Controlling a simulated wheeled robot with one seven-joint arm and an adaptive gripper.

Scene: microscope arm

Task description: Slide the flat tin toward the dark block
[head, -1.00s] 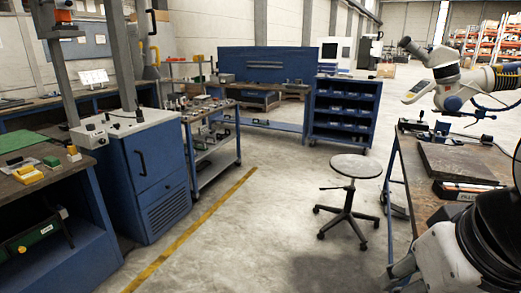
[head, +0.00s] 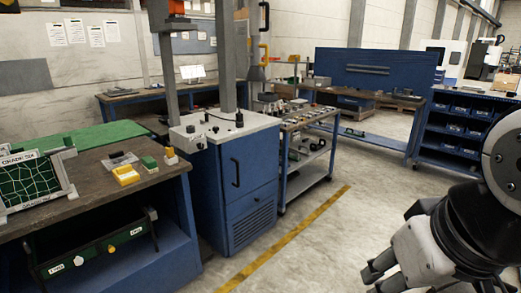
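A small dark grey flat piece (head: 120,161) lies on the wooden top of the left workbench (head: 80,190). I cannot tell whether it is the dark block or the flat tin. A yellow block (head: 126,175), a green block (head: 149,164) and a small yellow-and-white piece (head: 170,156) are beside it. No flat tin can be made out for certain. My gripper (head: 377,277) is at the lower right, over the floor and far from the bench. Its dark fingers point left, partly cut by the frame edge, and their opening is unclear.
A framed green board (head: 35,183) stands on the left bench by a green mat (head: 85,138). A dark bin (head: 95,245) is on the shelf below. A blue cabinet (head: 245,185) and a trolley (head: 305,175) stand right of the bench. Floor past the yellow line (head: 290,240) is clear.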

